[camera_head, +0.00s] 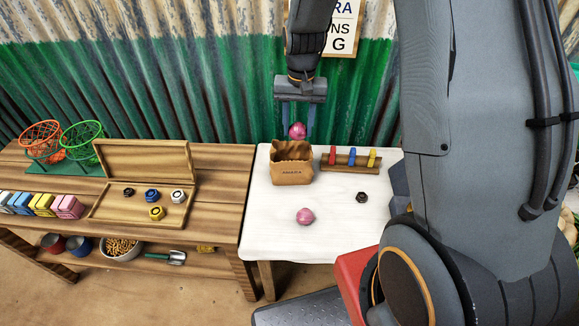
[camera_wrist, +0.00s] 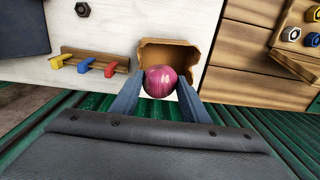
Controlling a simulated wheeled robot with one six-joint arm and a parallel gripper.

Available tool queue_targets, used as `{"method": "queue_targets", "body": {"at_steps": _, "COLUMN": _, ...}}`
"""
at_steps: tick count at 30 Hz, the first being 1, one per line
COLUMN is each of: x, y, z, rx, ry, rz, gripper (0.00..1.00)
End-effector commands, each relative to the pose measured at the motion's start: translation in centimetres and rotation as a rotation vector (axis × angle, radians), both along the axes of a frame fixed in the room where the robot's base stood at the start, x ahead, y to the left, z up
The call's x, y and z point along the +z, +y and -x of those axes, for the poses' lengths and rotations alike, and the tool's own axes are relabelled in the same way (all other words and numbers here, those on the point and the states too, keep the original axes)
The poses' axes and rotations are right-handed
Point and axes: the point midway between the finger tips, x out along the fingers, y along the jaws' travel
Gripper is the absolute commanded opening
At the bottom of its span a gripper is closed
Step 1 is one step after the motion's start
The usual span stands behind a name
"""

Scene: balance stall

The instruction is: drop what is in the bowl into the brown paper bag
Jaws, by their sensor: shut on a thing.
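My gripper (camera_head: 297,126) is shut on a purple-red onion (camera_head: 297,131), held above the brown paper bag (camera_head: 292,172). In the wrist view, the onion (camera_wrist: 160,82) sits between the two fingertips and covers part of the bag's open top (camera_wrist: 181,49). The bag stands upright and open at the back left of the white table (camera_head: 267,222). A second purple-red onion (camera_head: 304,216) lies on the table in front of the bag. I see no bowl on the white table.
A wooden rack with red, blue and yellow pieces (camera_head: 349,162) stands right of the bag. A dark nut (camera_head: 362,197) lies nearby. The wooden bench (camera_head: 217,190) on the left holds a box and several blocks. A bowl of brown pieces (camera_head: 120,249) is on its lower shelf.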

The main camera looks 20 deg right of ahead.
Motion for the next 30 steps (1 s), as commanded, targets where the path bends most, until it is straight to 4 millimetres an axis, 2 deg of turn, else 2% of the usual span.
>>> {"method": "queue_targets", "body": {"at_steps": 3, "x": -0.9, "y": -0.1, "z": 0.0, "rx": -0.001, "ry": 0.0, "rz": 0.0, "gripper": 0.17}}
{"method": "queue_targets", "body": {"at_steps": 11, "x": -0.9, "y": -0.1, "z": 0.0, "rx": -0.002, "ry": 0.0, "rz": 0.0, "gripper": 0.17}}
{"method": "queue_targets", "body": {"at_steps": 12, "x": -0.9, "y": -0.1, "z": 0.0, "rx": -0.002, "ry": 0.0, "rz": 0.0, "gripper": 0.45}}
{"method": "queue_targets", "body": {"at_steps": 15, "x": -0.9, "y": -0.1, "z": 0.0, "rx": -0.002, "ry": 0.0, "rz": 0.0, "gripper": 0.62}}
{"method": "queue_targets", "body": {"at_steps": 16, "x": -0.9, "y": -0.1, "z": 0.0, "rx": -0.002, "ry": 0.0, "rz": 0.0, "gripper": 0.63}}
{"method": "queue_targets", "body": {"at_steps": 25, "x": -0.7, "y": -0.1, "z": 0.0, "rx": -0.002, "ry": -0.001, "rz": 0.0, "gripper": 0.63}}
{"method": "queue_targets", "body": {"at_steps": 30, "x": 0.8, "y": -0.2, "z": -0.1, "rx": -0.002, "ry": -0.004, "rz": 0.0, "gripper": 0.63}}
